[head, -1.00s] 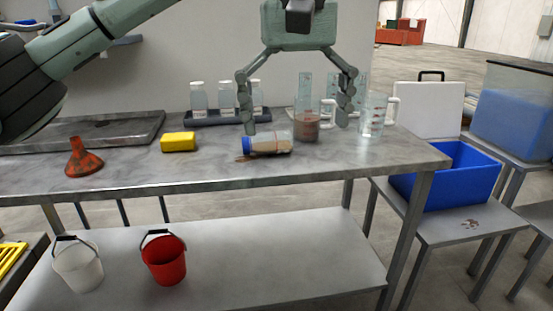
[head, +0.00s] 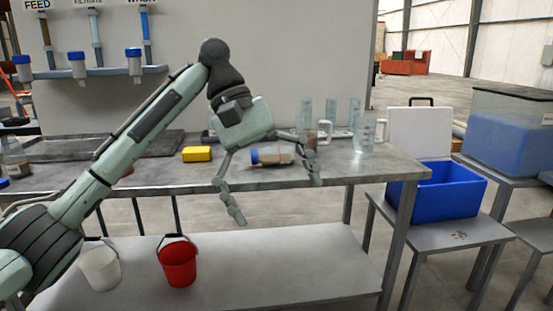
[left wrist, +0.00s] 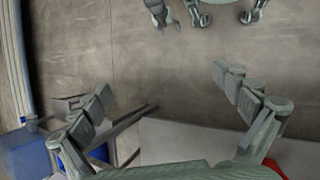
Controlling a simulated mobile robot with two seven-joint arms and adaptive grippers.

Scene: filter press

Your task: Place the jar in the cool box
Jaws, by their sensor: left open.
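The jar (head: 270,156) lies on its side on the steel table, blue lid to the left and brown contents inside. The cool box (head: 446,199) is a blue open-topped box on a low grey stand to the right, with its white lid (head: 418,132) upright behind it. My left gripper (head: 278,202) is open and empty, fingers spread, in front of the table's near edge; the jar shows behind it between the fingers. In the left wrist view the open left gripper (left wrist: 148,90) has only floor between its fingers. My right gripper is not seen.
A yellow block (head: 197,154) lies left of the jar. A clear jug (head: 365,138) and other glassware stand behind and to its right. A white bucket (head: 100,268) and a red bucket (head: 178,264) sit on the lower shelf. A clear-and-blue tank (head: 508,125) stands far right.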

